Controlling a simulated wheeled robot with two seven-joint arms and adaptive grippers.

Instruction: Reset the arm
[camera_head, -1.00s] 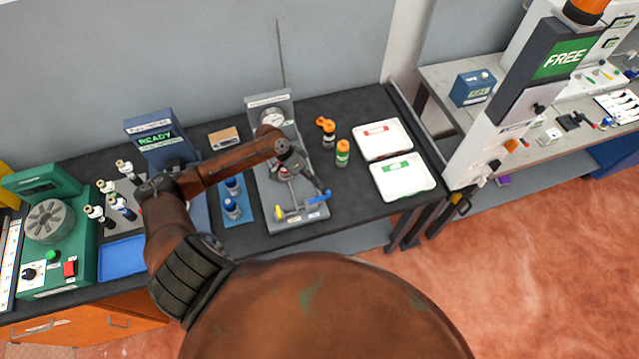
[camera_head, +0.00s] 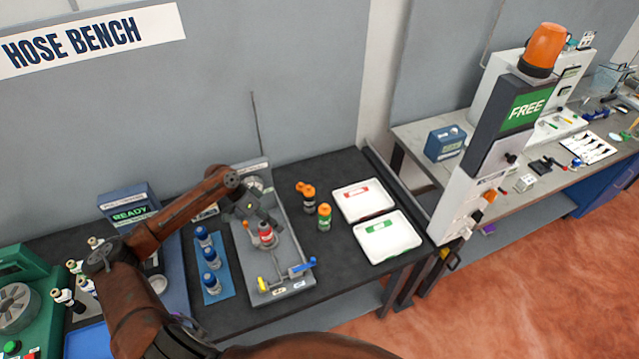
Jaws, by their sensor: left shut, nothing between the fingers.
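My left arm comes in from the left and reaches over the black bench. My left gripper (camera_head: 256,220) is shut and empty above the grey fixture (camera_head: 290,250), close over a red-topped part (camera_head: 266,235) on it. I cannot tell whether the gripper touches that part. The fixture has a round gauge at its back, and a blue handle (camera_head: 302,267) and a yellow knob (camera_head: 263,284) at its front. My right gripper is not in view.
Several blue-capped bottles stand on a blue mat (camera_head: 222,286) left of the fixture. Orange-capped bottles (camera_head: 325,216) stand to its right, before the red-label tray (camera_head: 342,198) and green-label tray (camera_head: 380,257). A post with a FREE sign (camera_head: 525,107) rises at the bench's right.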

